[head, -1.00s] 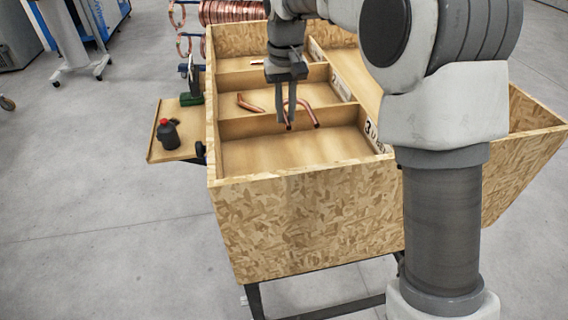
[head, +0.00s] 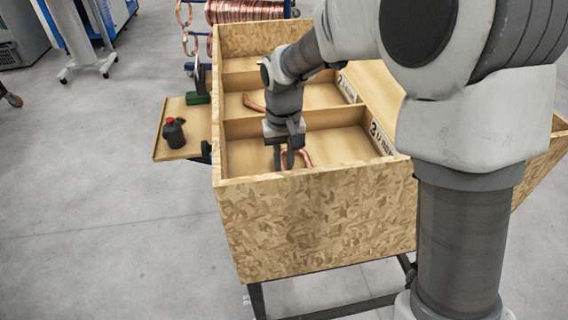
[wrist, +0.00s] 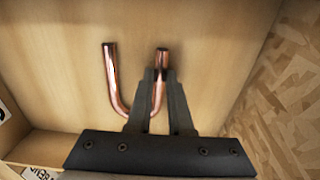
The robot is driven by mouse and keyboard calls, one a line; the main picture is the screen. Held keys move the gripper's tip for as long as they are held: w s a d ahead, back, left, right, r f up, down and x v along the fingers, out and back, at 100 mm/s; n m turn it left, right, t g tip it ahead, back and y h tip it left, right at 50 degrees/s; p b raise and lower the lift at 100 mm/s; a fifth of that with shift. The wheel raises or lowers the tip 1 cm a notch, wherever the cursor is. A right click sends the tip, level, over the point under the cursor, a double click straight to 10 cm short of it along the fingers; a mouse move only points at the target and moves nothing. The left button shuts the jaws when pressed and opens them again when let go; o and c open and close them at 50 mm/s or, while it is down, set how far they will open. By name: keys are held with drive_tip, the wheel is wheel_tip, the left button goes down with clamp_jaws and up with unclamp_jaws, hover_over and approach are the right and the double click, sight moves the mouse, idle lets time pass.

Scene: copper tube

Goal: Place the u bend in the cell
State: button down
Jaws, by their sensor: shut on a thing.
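The copper U bend (head: 306,158) shows beside my gripper's fingers in the head view. In the wrist view its two legs and curved end (wrist: 111,80) are visible, with part of the curve hidden behind the fingers. My gripper (head: 291,162) is shut on one leg of it, also seen in the wrist view (wrist: 161,78). My gripper reaches down into the nearest cell (head: 345,146), the one with the label marked 3 (head: 381,138). The U bend is inside that cell's walls, over its wooden floor; I cannot tell whether it touches the floor.
The middle cell, labelled 2 (head: 347,88), holds a bent copper piece (head: 252,103). A divider (head: 335,117) separates the two cells. The OSB front wall (head: 320,225) stands close to my gripper. A side shelf (head: 185,147) carries a dark bottle with a red cap (head: 174,132).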

drive_tip(key=c, duration=0.8)
unclamp_jaws()
drive_tip(key=shift+r, duration=0.1)
wheel_tip(320, 180, up, 12)
drive_tip(key=s+d+r+t, duration=0.1)
drive_tip(key=s+d, duration=0.2)
drive_tip(key=d, duration=0.1)
drive_tip(key=s+d+r+m+t, duration=0.1)
drive_tip(key=s+d+r, duration=0.1)
drive_tip(key=s+d, duration=0.1)
drive_tip(key=s+d+r+t, duration=0.1)
drive_tip(key=s+d, duration=0.2)
drive_tip(key=d, duration=0.2)
drive_tip(key=shift+r+m, duration=0.3)
drive_tip(key=shift+r, duration=0.05)
drive_tip(key=s+d+f+t, duration=0.1)
drive_tip(key=s+d, duration=0.1)
drive_tip(key=s, duration=0.1)
drive_tip(key=s+d+f+m, duration=0.1)
drive_tip(key=s+d, duration=0.1)
drive_tip(key=s, duration=0.1)
drive_tip(key=s+d+t, duration=0.1)
drive_tip(key=s+d, duration=0.1)
drive_tip(key=s, duration=0.2)
drive_tip(key=shift+s+d+f+m+t, duration=0.1)
drive_tip(key=shift+d+f+m+t, duration=0.2)
drive_tip(key=shift+d+f, duration=0.1)
